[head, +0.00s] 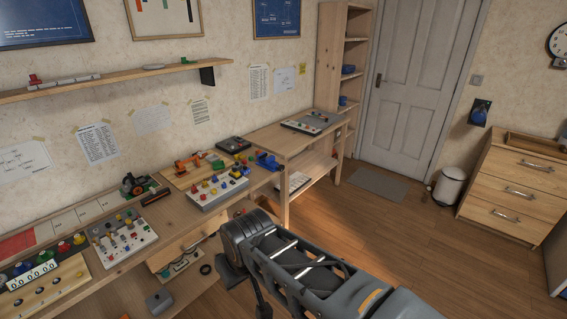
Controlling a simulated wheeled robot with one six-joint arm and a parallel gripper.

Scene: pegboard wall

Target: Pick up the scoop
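No object here is clearly a scoop. A small blue object (481,108) hangs on the wall right of the door, and its exact shape is too small to tell. Another blue object (267,161) lies at the right end of the long workbench. My arm reaches in from the lower right, over the floor in front of the bench. Dark parts at its end, around my gripper (246,284), point downward and are partly hidden by the arm. I cannot tell whether the fingers are open or hold anything.
The long workbench (165,215) carries several button panels and small devices. A second table (280,138) holds a grey panel (314,122). A drawer cabinet (515,190) and a white bin (449,186) stand at right. The wooden floor (405,235) between is clear.

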